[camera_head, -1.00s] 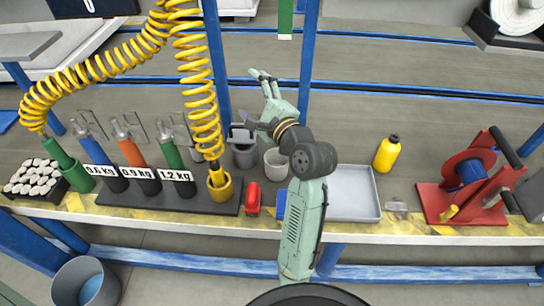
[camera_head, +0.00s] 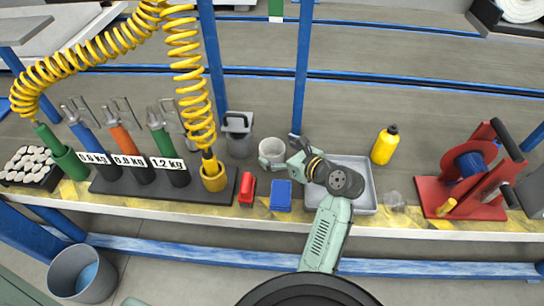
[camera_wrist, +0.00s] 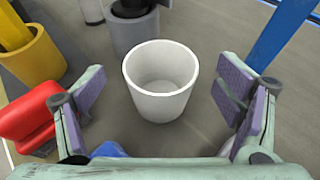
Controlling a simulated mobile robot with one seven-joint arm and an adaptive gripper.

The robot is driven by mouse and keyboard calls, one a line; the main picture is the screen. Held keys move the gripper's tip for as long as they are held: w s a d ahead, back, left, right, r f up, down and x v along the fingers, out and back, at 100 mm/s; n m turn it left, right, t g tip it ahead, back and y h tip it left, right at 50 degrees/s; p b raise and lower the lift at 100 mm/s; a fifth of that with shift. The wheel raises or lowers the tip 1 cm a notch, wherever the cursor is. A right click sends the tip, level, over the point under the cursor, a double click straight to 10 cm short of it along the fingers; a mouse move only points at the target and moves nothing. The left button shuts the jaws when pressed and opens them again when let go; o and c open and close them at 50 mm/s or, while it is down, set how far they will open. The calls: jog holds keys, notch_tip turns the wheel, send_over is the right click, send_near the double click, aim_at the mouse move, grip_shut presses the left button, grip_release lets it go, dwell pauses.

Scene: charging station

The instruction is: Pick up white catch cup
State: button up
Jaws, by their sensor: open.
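The white catch cup (camera_wrist: 160,105) stands upright and empty on the bench, centred ahead of my gripper in the wrist view. It also shows in the head view (camera_head: 271,151), left of my gripper (camera_head: 294,154). In the wrist view my gripper (camera_wrist: 160,103) is open, with one finger pad on each side of the cup's line. The pads are apart from the cup, with visible gaps on both sides. In the head view part of the cup's right side is close to or behind a finger.
A red block (camera_head: 247,189), a blue box (camera_head: 281,196) and a yellow holder (camera_head: 213,178) are nearby. A grey tray (camera_head: 366,200) lies under my arm. A yellow bottle (camera_head: 385,146) stands right. A blue post (camera_head: 303,70) rises behind.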

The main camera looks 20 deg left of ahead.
aim_at(265, 145)
jog(key=x, duration=0.3)
jog(key=shift+w+a+f, duration=0.15)
jog(key=shift+a+f, duration=0.05)
jog(key=shift+a, duration=0.1)
jog(key=shift+c, duration=0.5)
jog(key=c, duration=1.2)
